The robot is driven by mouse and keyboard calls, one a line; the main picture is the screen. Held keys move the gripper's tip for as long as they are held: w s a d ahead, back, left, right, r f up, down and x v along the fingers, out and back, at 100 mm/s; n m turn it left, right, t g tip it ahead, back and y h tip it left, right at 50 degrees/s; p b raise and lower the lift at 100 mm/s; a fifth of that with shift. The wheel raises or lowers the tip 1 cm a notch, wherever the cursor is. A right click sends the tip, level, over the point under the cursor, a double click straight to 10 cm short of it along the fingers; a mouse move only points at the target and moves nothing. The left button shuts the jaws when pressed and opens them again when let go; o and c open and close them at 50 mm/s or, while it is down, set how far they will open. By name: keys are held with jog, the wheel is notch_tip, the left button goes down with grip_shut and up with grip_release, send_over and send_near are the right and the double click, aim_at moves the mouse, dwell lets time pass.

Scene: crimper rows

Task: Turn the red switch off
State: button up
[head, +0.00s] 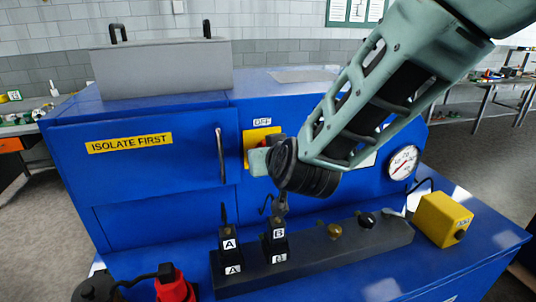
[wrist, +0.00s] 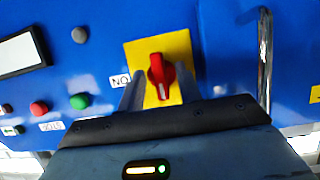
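The red switch (wrist: 161,72) is a round knob with a raised grip on a yellow plate (wrist: 135,52). In the wrist view its grip runs nearly up and down, with a pale mark at its lower end. An upside-down ON label (wrist: 120,80) is left of the plate. My gripper (wrist: 160,77) is open, with one finger on each side of the knob and yellow showing between. I cannot tell how near the fingers are in depth. In the head view the yellow plate (head: 252,147) shows below an OFF label (head: 262,121); my wrist hides most of the knob.
A vertical door handle (head: 220,155) stands left of the plate in the head view. Below are a dark rail (head: 350,247) with levers marked A and B and a yellow box (head: 443,219). Red (wrist: 39,108) and green (wrist: 80,101) buttons show in the wrist view.

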jog(key=b+v, duration=0.2)
jog(key=v, duration=1.5)
jog(key=shift+s, duration=0.2)
jog(key=shift+r, duration=0.1)
jog(key=s+a+f+n+g+y+b, duration=0.1)
jog(key=s+f+n+g+b, duration=0.1)
jog(key=s+f+g, duration=0.3)
jog(key=s+a+f+n+g+y+b, duration=0.1)
jog(key=s+f+g+b, duration=0.1)
jog(key=f, duration=0.5)
jog(key=s+d+f+n+g+h+b, duration=0.1)
jog(key=s+d+f+g+h+b, duration=0.2)
jog(key=s+d+f+g+h, duration=0.2)
jog(key=s+d+f+g, duration=0.1)
jog(key=s+d+f, duration=0.2)
jog(key=d, duration=0.3)
jog(key=shift+s+f, duration=0.15)
jog(key=shift+f, duration=0.45)
jog(key=shift+d, duration=0.1)
